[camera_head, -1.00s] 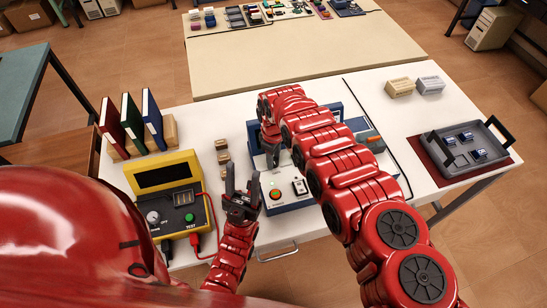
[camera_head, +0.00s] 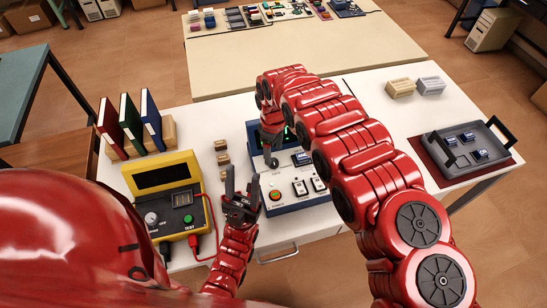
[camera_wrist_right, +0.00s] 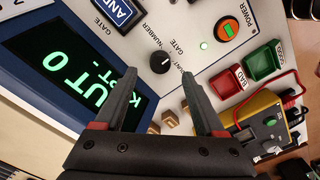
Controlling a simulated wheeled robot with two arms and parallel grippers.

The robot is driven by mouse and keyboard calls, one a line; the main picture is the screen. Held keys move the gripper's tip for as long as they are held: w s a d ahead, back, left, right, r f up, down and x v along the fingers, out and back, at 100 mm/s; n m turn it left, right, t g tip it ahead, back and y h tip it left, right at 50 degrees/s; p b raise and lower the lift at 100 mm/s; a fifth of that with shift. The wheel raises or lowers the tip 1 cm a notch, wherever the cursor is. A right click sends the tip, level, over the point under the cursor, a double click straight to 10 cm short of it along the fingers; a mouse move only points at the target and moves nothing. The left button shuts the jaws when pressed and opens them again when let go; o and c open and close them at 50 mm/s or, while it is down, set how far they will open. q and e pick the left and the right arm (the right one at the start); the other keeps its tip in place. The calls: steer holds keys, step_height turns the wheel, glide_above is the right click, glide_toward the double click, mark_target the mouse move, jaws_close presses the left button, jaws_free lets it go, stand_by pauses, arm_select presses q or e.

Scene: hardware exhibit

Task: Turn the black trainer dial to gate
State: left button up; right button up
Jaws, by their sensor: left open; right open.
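The black trainer dial (camera_wrist_right: 161,62) is a small round knob with a light pointer mark, on the white panel of the trainer (camera_head: 321,198). Lettering around it includes GATE and NUMBER. My right gripper (camera_wrist_right: 158,74) is open, with the dial showing between and just beyond its fingertips; I cannot tell the height gap. In the head view my right arm reaches over the trainer and hides part of its panel and screen. My left gripper (camera_head: 241,183) is open and empty, between the yellow tester and the trainer.
A grey tray (camera_head: 464,148) lies on the right.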

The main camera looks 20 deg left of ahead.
step_height(320, 180, up, 5)
step_height(320, 180, up, 6)
glide_above(274, 160)
steer(key=shift+s+r, duration=0.2)
steer(key=shift+r, duration=0.7)
